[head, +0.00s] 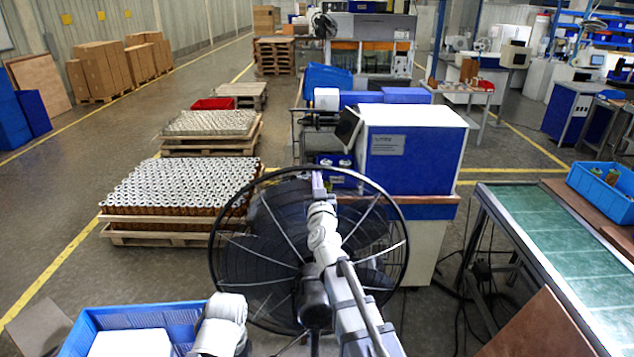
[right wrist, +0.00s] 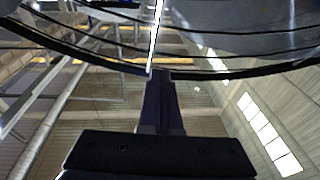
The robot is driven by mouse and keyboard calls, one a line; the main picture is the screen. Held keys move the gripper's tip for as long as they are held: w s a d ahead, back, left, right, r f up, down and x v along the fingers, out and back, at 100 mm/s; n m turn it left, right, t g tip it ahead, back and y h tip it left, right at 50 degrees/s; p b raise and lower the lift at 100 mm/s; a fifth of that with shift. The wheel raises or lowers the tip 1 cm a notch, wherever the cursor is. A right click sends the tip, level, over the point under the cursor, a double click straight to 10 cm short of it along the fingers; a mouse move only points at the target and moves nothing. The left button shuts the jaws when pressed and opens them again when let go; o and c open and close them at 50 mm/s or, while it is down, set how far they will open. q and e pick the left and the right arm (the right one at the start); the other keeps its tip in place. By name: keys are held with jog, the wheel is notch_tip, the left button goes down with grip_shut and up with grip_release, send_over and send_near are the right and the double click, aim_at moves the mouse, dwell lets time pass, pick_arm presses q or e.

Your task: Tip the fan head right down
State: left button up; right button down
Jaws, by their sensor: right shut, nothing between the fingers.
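The fan head (head: 262,238) is a large round black wire cage with pale spokes, in the lower middle of the head view. Its dark hub and stand (head: 314,300) are low in the middle, partly hidden by my right arm. My right gripper (head: 318,183) is shut and empty at the upper part of the cage, close to the rim. In the right wrist view, its closed fingers (right wrist: 160,85) point up at the cage rim (right wrist: 225,75); whether they touch it I cannot tell. My left gripper is not in view; only a white link of that arm shows at the bottom.
A blue bin (head: 85,325) stands at the lower left. A blue and white machine (head: 412,150) stands behind the fan. A green-topped conveyor (head: 560,245) runs at the right. Pallets of cartridges (head: 180,190) are at the left, with open floor beyond.

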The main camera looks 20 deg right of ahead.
jog(key=w+f+b, duration=0.1)
jog(key=w, duration=0.1)
jog(key=w+f+b, duration=0.2)
jog(key=w+d+f+b, duration=0.1)
jog(key=w+f, duration=0.1)
jog(key=shift+w+d+f+b, duration=0.1)
jog(key=shift+w+f+b, duration=0.1)
jog(key=shift+w+b, duration=0.15)
jog(key=shift+s+r, duration=0.2)
jog(key=shift+r, duration=0.05)
jog(key=shift+r+p, duration=0.1)
jog(key=shift+p, duration=0.2)
